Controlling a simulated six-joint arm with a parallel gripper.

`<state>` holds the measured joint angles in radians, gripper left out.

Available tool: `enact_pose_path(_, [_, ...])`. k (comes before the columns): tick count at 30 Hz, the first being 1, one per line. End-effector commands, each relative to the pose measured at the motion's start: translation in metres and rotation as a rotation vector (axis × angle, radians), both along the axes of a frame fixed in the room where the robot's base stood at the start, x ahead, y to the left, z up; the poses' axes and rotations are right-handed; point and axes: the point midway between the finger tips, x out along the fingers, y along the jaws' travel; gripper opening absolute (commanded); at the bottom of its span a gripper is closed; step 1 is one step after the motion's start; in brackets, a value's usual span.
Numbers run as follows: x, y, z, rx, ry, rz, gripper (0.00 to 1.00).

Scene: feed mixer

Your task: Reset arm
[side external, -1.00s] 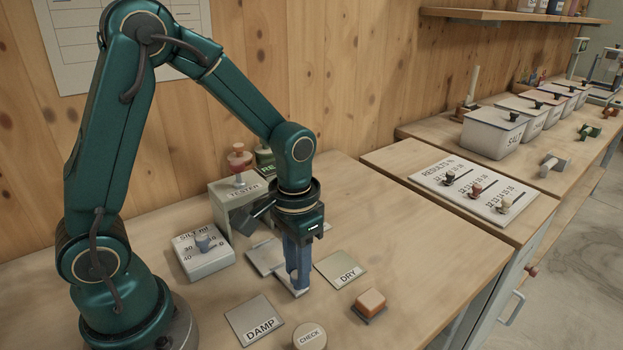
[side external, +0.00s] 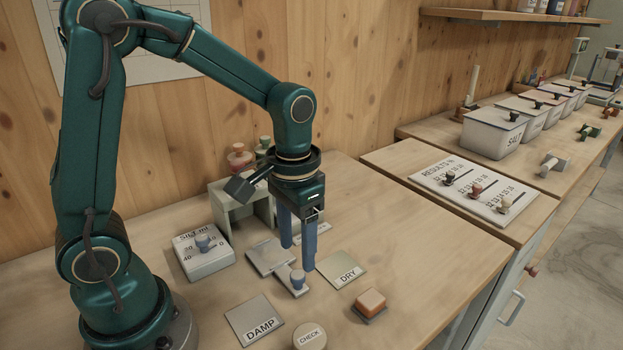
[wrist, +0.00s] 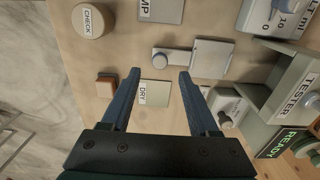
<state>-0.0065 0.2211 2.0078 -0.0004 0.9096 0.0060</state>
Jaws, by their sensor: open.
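My gripper (side external: 297,257) is open and empty, its two blue fingers pointing down above the table. It also shows in the wrist view (wrist: 160,72), with the fingers spread and nothing held between them. A small slide with a blue-grey knob (side external: 297,278) lies on the table just below the fingertips, apart from them. In the wrist view the knob (wrist: 159,62) shows beyond the fingertips, beside a grey plate (wrist: 211,58). The DRY plate (side external: 341,275) is to the right of the fingers in the side view, and the DAMP plate (side external: 254,320) is in front.
The SILT dial box (side external: 203,252) stands at left and the tester stand (side external: 232,203) behind the gripper. A round CHECK button (side external: 309,336) and an orange button (side external: 370,302) are at the front. The table's right side is clear. The RESULTS panel (side external: 474,188) is farther right.

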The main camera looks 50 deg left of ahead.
Motion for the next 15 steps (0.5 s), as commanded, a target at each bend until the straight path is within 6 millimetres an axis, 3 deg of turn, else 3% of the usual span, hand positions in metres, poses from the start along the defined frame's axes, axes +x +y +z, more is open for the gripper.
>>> enact_pose_path(11, [0.000,0.000,0.005,0.000,-0.004,0.000,0.61])
enact_pose_path(15, [0.003,0.000,0.021,0.000,-0.070,-0.001,0.61])
